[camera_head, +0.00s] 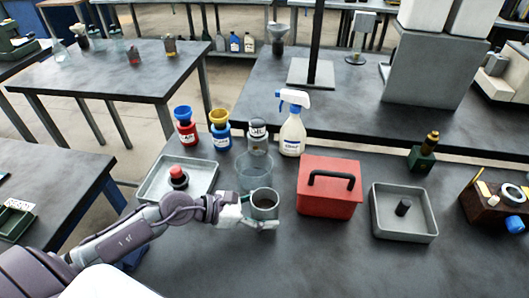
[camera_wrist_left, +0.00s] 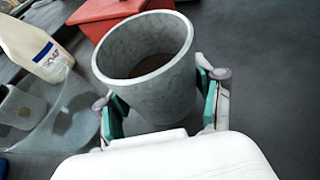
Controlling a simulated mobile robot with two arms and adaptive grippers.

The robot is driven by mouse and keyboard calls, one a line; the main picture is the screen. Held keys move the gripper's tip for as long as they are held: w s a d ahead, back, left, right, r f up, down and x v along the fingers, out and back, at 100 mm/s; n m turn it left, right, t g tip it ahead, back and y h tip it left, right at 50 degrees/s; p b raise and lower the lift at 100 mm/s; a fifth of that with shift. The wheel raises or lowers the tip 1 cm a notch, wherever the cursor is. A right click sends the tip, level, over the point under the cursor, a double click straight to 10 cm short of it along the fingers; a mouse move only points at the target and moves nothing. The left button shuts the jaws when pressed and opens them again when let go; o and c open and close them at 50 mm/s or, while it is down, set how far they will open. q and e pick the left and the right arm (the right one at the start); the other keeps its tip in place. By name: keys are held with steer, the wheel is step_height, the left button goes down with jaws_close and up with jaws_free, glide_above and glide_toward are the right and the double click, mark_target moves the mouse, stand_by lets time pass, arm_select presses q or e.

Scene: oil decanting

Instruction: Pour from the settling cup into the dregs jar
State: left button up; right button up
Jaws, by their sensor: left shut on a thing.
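The grey cup, which I take as the settling cup (camera_head: 264,211), is between the fingers of my left gripper (camera_head: 248,211). It looks about upright, with dark brown content low inside. In the left wrist view, the finger pads of my left gripper (camera_wrist_left: 163,105) press the sides of the cup (camera_wrist_left: 150,90). A clear glass jar (camera_head: 252,167), perhaps the dregs jar, stands just behind the cup; it also shows at the left of the left wrist view (camera_wrist_left: 48,122). The cup's lower part is partly hidden by a finger. My right gripper is not in view.
A red toolbox (camera_head: 328,190) stands right of the cup, and a grey tray (camera_head: 405,235) farther right. Another tray (camera_head: 150,190) is at left. The front is clear.

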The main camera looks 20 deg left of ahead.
arm_select(q)
steer(key=shift+w+a+f, duration=0.15)
steer(key=shift+w+a, duration=0.3)
steer(key=shift+a, duration=0.15)
steer(key=shift+s+n+t, duration=0.15)
steer(key=shift+n+t, duration=0.15)
steer(key=shift+a+r, duration=0.1)
steer(key=shift+r, duration=0.1)
steer(key=shift+w+a+r+n+g+p, duration=0.2)
steer(key=shift+w+r+n+g+p, duration=0.2)
steer(key=shift+n+g+p, duration=0.15)
step_height(320, 180, up, 8)
steer(key=w+a+n+g+h+p, duration=0.1)
steer(key=w+n+g+h+p, duration=0.1)
steer(key=n+p, duration=0.3)
steer(key=shift+w+a+g+h+p, duration=0.4)
steer(key=shift+g+h+p, duration=0.15)
steer(key=shift+p, duration=1.7)
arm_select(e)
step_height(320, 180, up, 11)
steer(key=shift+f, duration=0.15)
arm_select(q)
steer(key=shift+r+n+p, duration=0.2)
steer(key=shift+n+p, duration=0.2)
steer(key=shift+n, duration=0.05)
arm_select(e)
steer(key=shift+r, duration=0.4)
